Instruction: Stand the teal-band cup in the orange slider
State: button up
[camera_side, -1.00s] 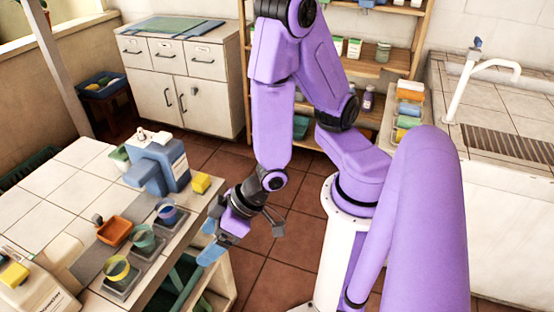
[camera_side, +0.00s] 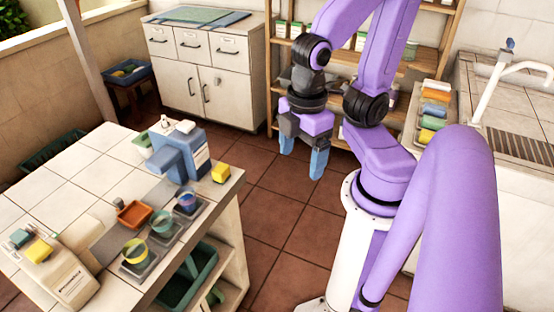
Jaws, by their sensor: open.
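The teal-band cup (camera_side: 161,221) stands upright on a dark square pad near the table's right edge, in the middle of a row of three cups. The orange slider (camera_side: 134,213) is a small square tray with a raised rim, just left of the teal-band cup on a grey strip. It looks empty. My gripper (camera_side: 303,155) is open and empty, with its blue fingertips pointing down. It is above the floor, well to the right of the table and apart from every cup.
A yellow-band cup (camera_side: 134,250) stands in front of the teal one and a blue-band cup (camera_side: 186,202) behind it. A blue-grey machine (camera_side: 180,155) and a yellow block (camera_side: 221,173) stand farther back. A white device (camera_side: 62,277) is at the front left.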

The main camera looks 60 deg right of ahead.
dwell(0.4)
jog(key=n, duration=0.5)
send_over(161, 220)
jog(key=s+a, duration=0.1)
jog(key=s, duration=0.1)
notch_tip(161, 220, down, 4)
notch_tip(161, 220, down, 17)
jog(key=shift+w+f, duration=0.1)
jog(key=shift+f, duration=0.1)
jog(key=shift+c, duration=0.3)
jog(key=c, duration=1.1)
